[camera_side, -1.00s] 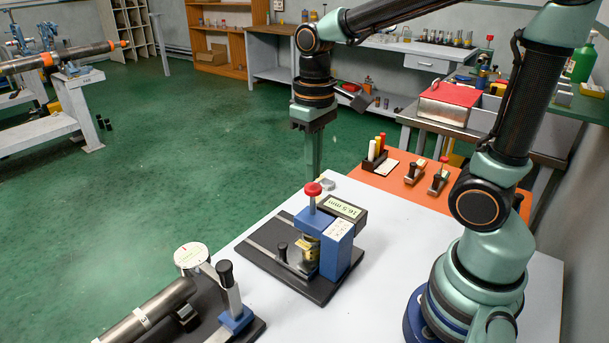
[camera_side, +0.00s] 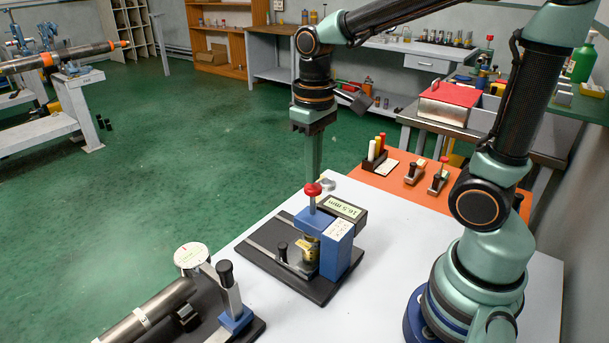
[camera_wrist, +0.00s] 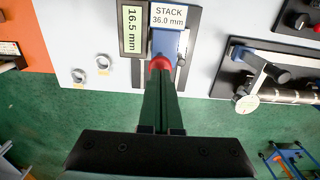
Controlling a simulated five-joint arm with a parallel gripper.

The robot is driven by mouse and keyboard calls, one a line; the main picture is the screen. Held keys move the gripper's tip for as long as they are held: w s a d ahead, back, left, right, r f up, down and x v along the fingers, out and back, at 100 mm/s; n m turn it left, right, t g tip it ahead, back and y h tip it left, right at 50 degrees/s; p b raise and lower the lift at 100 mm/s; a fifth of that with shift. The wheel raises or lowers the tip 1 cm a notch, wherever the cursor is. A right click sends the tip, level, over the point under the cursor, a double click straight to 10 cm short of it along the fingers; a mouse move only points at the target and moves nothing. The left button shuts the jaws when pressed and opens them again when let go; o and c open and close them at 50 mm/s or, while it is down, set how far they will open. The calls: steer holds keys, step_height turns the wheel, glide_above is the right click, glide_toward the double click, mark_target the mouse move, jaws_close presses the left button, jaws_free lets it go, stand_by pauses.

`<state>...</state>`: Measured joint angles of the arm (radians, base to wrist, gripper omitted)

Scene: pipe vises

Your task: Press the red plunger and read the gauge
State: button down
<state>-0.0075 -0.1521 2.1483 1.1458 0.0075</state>
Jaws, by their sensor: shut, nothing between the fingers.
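The red plunger (camera_side: 313,189) stands upright on top of the blue gauge frame (camera_side: 338,245), which sits on a black base plate. The gauge display (camera_side: 343,207) reads 16.5 mm; it also shows in the wrist view (camera_wrist: 132,30). A white label there reads STACK 36.0 mm (camera_wrist: 168,16). My gripper (camera_side: 313,180) points down with its green fingers shut and empty, the tips at the plunger's red cap. In the wrist view the fingertips (camera_wrist: 160,75) overlap the lower part of the red cap (camera_wrist: 160,63). I cannot tell whether they touch it.
A dial gauge (camera_side: 191,256) and a clamped steel pipe (camera_side: 150,314) lie at the front left. Small round metal pieces (camera_side: 327,183) sit behind the gauge. An orange mat (camera_side: 395,189) with marker pens and small tools lies at the back right.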

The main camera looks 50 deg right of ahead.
steer(key=shift+f, duration=0.6)
steer(key=shift+f, duration=0.75)
steer(key=shift+r, duration=0.15)
step_height(320, 180, up, 10)
stand_by(1.0)
steer(key=shift+s+d+f+t, duration=0.1)
steer(key=shift+s+f+t, duration=0.4)
steer(key=shift+t, duration=0.45)
steer(key=shift+s+a+f+t, duration=0.1)
steer(key=shift+s+f+t, duration=0.35)
steer(key=shift+t, duration=0.45)
steer(key=shift+s+d+f+t, duration=0.1)
steer(key=shift+s+f+t, duration=0.2)
steer(key=shift+f+t, duration=0.5)
